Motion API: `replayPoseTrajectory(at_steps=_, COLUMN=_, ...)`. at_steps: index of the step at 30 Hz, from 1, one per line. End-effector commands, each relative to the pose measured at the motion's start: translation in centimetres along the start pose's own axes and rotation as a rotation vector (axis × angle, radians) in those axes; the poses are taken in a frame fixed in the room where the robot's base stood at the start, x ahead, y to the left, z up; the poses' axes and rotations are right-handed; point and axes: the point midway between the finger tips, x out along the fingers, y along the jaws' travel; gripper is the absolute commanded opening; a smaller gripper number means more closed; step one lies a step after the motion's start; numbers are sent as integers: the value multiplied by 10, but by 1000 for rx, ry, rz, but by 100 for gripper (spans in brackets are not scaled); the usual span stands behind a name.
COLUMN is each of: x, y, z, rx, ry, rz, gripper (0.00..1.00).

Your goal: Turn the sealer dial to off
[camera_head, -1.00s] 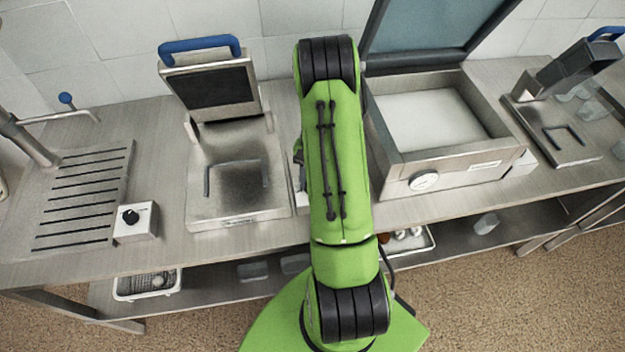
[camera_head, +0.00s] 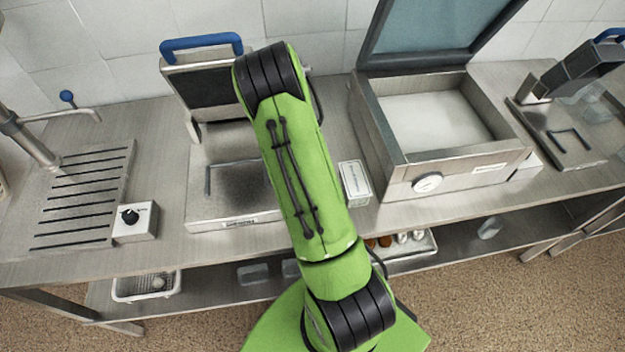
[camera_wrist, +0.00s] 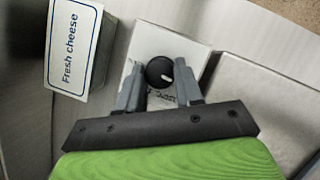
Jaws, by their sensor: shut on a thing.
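In the wrist view, a round black dial (camera_wrist: 158,69) with a white mark sits on a small pale box (camera_wrist: 146,45). My gripper (camera_wrist: 159,76) is shut on the dial, with one grey finger on each side of it. Lettering on the box is partly covered and too blurred to read. In the head view my green arm hides the gripper and this dial.
A white "Fresh cheese" box (camera_wrist: 74,46) stands beside the dial box; a labelled white box (camera_head: 355,182) shows right of my arm. A blue-handled press (camera_head: 210,75), another dial box (camera_head: 136,221) and an open-lidded steel chamber (camera_head: 445,165) stand on the counter.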

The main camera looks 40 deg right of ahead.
Motion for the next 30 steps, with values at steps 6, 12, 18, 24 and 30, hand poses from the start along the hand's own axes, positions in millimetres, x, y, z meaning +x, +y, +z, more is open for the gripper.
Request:
replayPoseTrajectory(at_steps=6, x=-1, y=-1, z=-1, rx=-70, ry=3, rz=30, gripper=5)
replayPoseTrajectory(at_steps=12, x=-1, y=0, z=-1, rx=-95, ry=3, rz=41, gripper=5)
replayPoseTrajectory(at_steps=18, x=0, y=0, z=-1, rx=-98, ry=3, rz=42, gripper=5)
replayPoseTrajectory(at_steps=24, x=0, y=-1, z=-1, rx=-98, ry=3, rz=41, gripper=38)
replayPoseTrajectory(at_steps=30, x=0, y=-1, z=0, rx=-97, ry=2, rz=40, gripper=61)
